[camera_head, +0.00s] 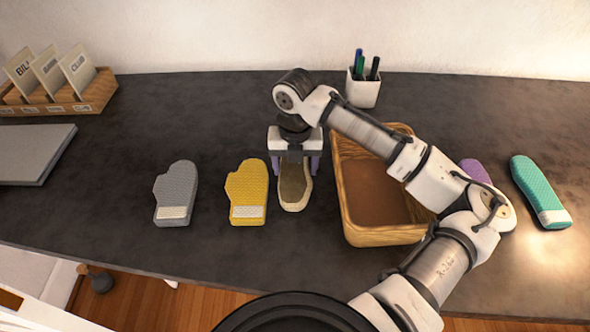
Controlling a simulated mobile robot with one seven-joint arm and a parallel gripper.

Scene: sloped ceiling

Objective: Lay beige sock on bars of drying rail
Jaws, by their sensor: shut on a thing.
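The beige item (294,203), which I take for the beige sock, is below my gripper near the middle of the desk. It has a pale rim and a darker brown-olive middle. My gripper (295,166) points down, with its purple-grey fingers on either side of the item's far part, shut on it. The far end is hidden by the gripper. I cannot tell whether the item is lifted off the desk. I cannot make out a drying rail with bars for certain.
A yellow mitten-shaped piece (247,190) and a grey one (176,192) lie left. A wooden tray (345,185) is just right, under my arm. Purple (474,171) and teal (540,190) pieces lie farther right.

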